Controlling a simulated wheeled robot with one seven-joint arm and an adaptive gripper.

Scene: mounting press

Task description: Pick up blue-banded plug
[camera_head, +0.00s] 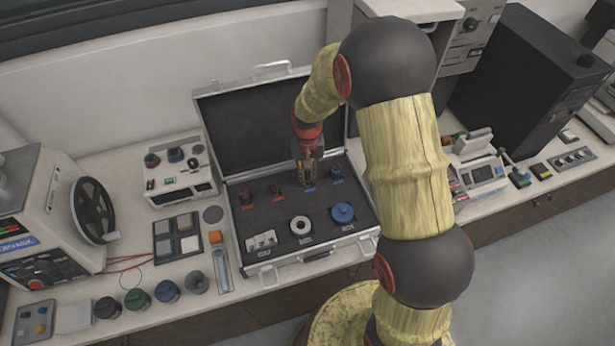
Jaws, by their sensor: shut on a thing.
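An open silver case with dark foam (270,222) stands on the bench in the head view. My gripper (308,182) reaches down into the back row of the case, above a small blue label (310,189). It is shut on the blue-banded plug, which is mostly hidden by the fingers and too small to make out. I cannot tell whether the plug is still seated in the foam.
The case front holds a blue round knob (343,213), a white ring (300,225) and a pale block (262,240). The raised case lid (250,125) stands close behind my gripper. A white control box (180,170) is left; several dark jars line the front left.

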